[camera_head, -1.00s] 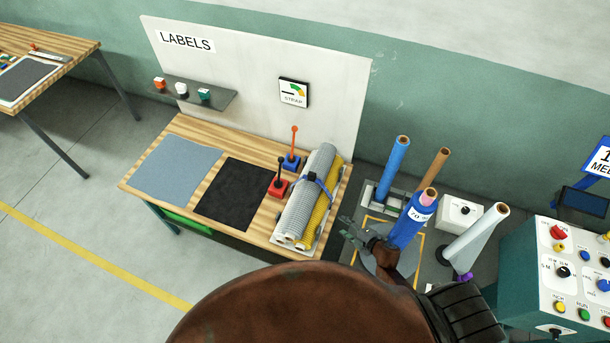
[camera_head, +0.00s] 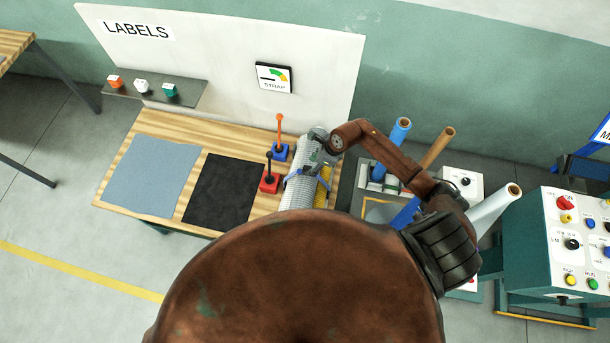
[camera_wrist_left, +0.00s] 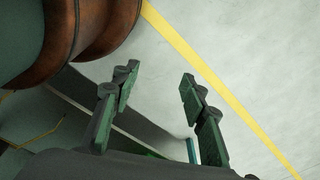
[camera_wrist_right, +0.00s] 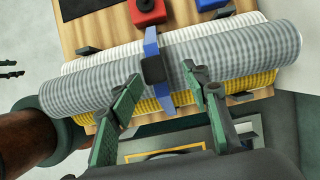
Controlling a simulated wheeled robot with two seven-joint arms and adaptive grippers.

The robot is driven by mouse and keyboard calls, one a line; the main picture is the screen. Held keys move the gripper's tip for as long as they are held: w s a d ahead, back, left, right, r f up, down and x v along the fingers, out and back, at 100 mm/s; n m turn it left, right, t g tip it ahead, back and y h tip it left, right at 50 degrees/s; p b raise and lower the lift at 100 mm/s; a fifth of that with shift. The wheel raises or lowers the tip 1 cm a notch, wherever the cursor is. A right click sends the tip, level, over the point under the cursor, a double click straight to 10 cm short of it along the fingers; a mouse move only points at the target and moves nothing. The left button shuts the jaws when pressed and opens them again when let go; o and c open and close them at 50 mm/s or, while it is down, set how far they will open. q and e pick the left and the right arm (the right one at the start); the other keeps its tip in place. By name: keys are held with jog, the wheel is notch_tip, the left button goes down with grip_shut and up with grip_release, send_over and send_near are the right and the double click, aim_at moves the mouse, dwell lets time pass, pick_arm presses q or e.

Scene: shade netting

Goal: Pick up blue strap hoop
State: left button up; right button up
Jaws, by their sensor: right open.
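The blue strap hoop (camera_wrist_right: 151,45) with its dark buckle is wrapped around a bundle of netting rolls (camera_wrist_right: 230,53), grey on top with yellow and white beside it. In the head view the hoop (camera_head: 292,178) and rolls (camera_head: 297,196) are partly covered by my right arm. My right gripper (camera_wrist_right: 162,83) is open over the bundle. Its two fingers stand on either side of the strap in the right wrist view, and I cannot tell whether they touch it. My left gripper (camera_wrist_left: 158,78) is open and empty above the floor, away from the table.
The wooden table (camera_head: 150,125) also holds a grey-blue mat (camera_head: 150,175), a black mat (camera_head: 220,190) and red (camera_head: 269,183) and blue (camera_head: 281,153) lever blocks near the rolls. Upright film rolls (camera_head: 398,135) stand to the right. A white label board (camera_head: 220,60) rises behind.

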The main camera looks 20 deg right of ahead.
aim_at(299, 171)
jog(key=shift+s+a+f+b, duration=0.2)
jog(key=shift+a+f, duration=0.05)
jog(key=shift+f, duration=0.25)
jog(key=shift+s+a+f+b, duration=0.15)
jog(key=shift+s+a+f, duration=0.1)
jog(key=shift+f, duration=0.2)
jog(key=b+x, duration=0.1)
jog(key=x, duration=0.2)
jog(key=shift+w, duration=0.2)
jog(key=shift+w+a+f+b, duration=0.1)
jog(key=shift+w+f+b, duration=0.05)
jog(key=shift+f+b, duration=0.2)
jog(key=shift+s+r, duration=0.15)
jog(key=shift+s, duration=0.05)
jog(key=shift+w, duration=0.1)
jog(key=shift+c, duration=1.2)
jog(key=c, duration=0.6)
pick_arm(q)
jog(key=f, duration=0.1)
jog(key=s+f, duration=0.1)
jog(key=shift+s+f, duration=0.15)
jog(key=shift+f, duration=0.25)
pick_arm(e)
grip_shut()
